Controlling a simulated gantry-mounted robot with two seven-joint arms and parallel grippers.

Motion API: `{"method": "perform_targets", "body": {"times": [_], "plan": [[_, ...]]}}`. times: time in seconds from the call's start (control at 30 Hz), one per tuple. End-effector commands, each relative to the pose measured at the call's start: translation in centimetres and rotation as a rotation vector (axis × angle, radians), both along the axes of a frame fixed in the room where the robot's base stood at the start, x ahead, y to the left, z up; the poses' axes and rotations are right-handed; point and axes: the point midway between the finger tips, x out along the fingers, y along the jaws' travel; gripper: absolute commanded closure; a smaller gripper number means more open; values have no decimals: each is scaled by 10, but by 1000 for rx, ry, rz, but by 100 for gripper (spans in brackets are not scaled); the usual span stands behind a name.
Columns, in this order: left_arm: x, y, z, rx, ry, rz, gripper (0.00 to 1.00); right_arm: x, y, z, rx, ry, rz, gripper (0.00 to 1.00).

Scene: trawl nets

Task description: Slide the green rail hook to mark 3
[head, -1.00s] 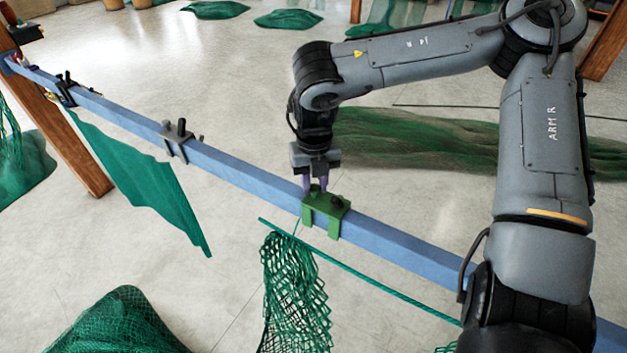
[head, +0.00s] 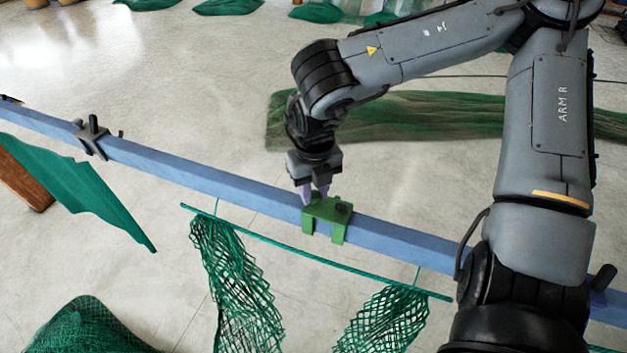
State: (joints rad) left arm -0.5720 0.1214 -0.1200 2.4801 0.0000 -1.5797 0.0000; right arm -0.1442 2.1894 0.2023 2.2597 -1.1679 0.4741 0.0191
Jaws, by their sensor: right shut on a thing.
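The green rail hook (head: 338,229) sits over the blue rail (head: 400,241), straddling it, with its legs down the near side. My right gripper (head: 315,194) points down from above. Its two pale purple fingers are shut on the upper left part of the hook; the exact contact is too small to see. I can read no number marks on the rail, and my right arm covers part of its right stretch. My left gripper is out of view.
A grey clamp (head: 92,139) sits on the rail at the left, and a dark peg (head: 603,278) stands at the far right. Green netting (head: 232,285) hangs from a green rod (head: 320,262) below the rail. The rail between clamp and hook is clear.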

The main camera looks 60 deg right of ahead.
Motion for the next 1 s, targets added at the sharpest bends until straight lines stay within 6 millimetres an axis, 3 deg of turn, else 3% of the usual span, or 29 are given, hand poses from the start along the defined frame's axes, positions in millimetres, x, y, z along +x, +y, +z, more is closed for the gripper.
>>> {"method": "perform_targets", "body": {"times": [0.37, 0.4, 0.57, 1.0], "plan": [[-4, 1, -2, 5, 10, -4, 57, -1, 1, 1, -1, 1, 4, 100], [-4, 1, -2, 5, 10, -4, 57, -1, 1, 1, -1, 1, 4, 70], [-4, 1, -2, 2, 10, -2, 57, -1, 1, 1, -1, 1, 4, 45], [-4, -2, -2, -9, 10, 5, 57, 0, 1, 10, -2, -2, 4, 45]]}}
